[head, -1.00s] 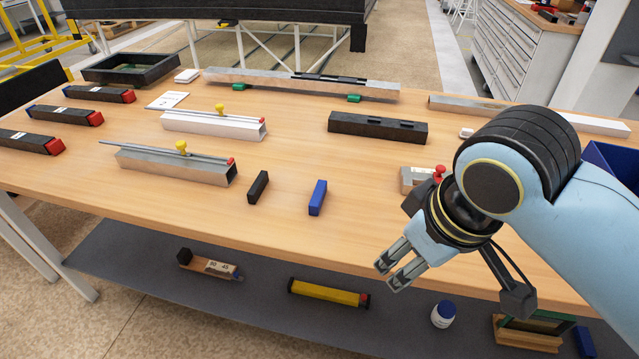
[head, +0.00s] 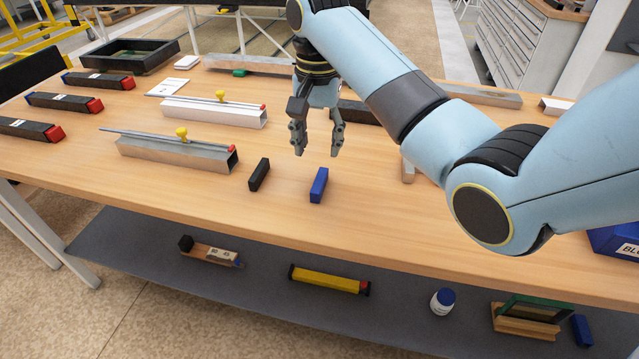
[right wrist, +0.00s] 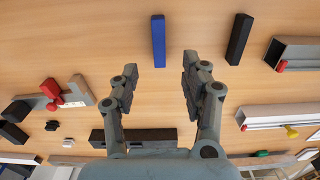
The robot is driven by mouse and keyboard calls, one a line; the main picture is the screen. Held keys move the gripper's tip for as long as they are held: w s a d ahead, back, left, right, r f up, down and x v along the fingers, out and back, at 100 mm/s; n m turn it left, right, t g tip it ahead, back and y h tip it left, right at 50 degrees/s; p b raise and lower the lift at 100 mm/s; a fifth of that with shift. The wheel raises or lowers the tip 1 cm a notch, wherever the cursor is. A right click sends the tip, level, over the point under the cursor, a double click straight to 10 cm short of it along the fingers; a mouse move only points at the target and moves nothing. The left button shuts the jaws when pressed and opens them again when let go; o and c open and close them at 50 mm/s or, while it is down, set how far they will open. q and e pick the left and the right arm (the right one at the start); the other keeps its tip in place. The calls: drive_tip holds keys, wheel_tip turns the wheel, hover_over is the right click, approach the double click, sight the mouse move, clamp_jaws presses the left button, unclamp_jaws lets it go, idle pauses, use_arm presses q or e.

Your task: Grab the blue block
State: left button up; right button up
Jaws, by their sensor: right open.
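The blue block (head: 319,185) lies on the wooden table near its front edge, in the middle of the head view. It also shows in the right wrist view (right wrist: 158,40), ahead of the fingertips and roughly between their lines. My right gripper (head: 316,152) is open and empty, above the table and a little behind the block in the head view. In the right wrist view its two fingers (right wrist: 158,70) stand apart, with bare tabletop between them. The gripper is apart from the block. My left gripper is not in view.
A black block (head: 259,174) lies just left of the blue one. A grey metal profile (head: 175,155) and a white profile (head: 215,124) lie farther left. A black bar (right wrist: 140,136) lies behind the gripper. Bare tabletop surrounds the blue block at front and right.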

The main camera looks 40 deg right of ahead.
hover_over(320, 178)
drive_tip(key=f, duration=0.4)
drive_tip(key=shift+s+a+f, duration=0.1)
drive_tip(key=shift+s+a, duration=0.2)
drive_tip(key=shift+a, duration=0.05)
drive_tip(key=f, duration=0.5)
drive_tip(key=shift+w+d+f, duration=0.3)
drive_tip(key=shift+d, duration=0.05)
clamp_jaws()
